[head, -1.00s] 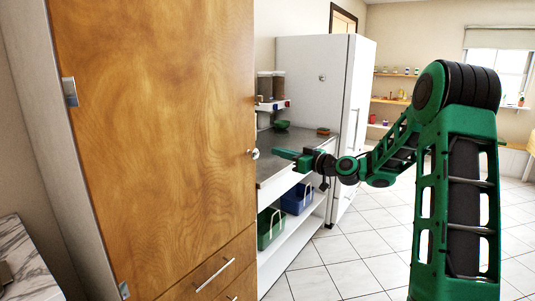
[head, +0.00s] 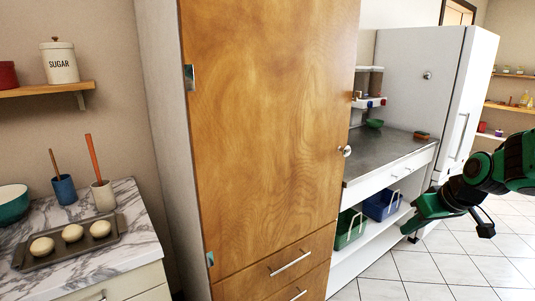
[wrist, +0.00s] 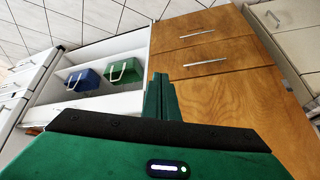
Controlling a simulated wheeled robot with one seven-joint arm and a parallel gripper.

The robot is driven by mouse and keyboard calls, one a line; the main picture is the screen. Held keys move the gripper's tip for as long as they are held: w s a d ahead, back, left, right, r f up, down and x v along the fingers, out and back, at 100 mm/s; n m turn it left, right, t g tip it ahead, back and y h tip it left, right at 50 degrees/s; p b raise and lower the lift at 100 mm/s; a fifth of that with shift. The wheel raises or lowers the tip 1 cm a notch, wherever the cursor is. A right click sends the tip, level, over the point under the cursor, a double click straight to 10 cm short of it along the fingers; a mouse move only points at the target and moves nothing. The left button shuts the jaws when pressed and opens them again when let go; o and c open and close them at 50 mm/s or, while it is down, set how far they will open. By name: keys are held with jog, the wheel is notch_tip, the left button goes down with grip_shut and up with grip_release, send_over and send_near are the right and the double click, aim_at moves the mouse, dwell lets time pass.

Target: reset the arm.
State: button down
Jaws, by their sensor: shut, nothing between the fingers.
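My gripper (head: 412,226) is at the right of the head view, green, in front of the low open shelf and to the right of the wooden cabinet (head: 270,130). Its fingers are together and hold nothing. In the wrist view my gripper (wrist: 160,84) points toward the cabinet's drawers and the shelf with the baskets. My arm reaches in from the right edge of the head view, and most of it is out of that picture.
A marble counter (head: 140,250) with a tray (head: 40,262) of buns is at the left. A green basket (head: 349,230) and a blue basket (head: 382,204) sit on the shelf. A white fridge (head: 420,90) stands behind. Tiled floor (head: 385,275) is clear at the lower right.

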jog(key=s+d+f+m+g+h, duration=0.1)
jog(key=s+d+m+g, duration=0.2)
jog(key=s, duration=2.5)
jog(key=m+g, duration=0.3)
jog(key=m, duration=0.2)
jog(key=shift+s+h, duration=0.2)
jog(key=shift+h, duration=0.1)
jog(key=shift+f, duration=0.1)
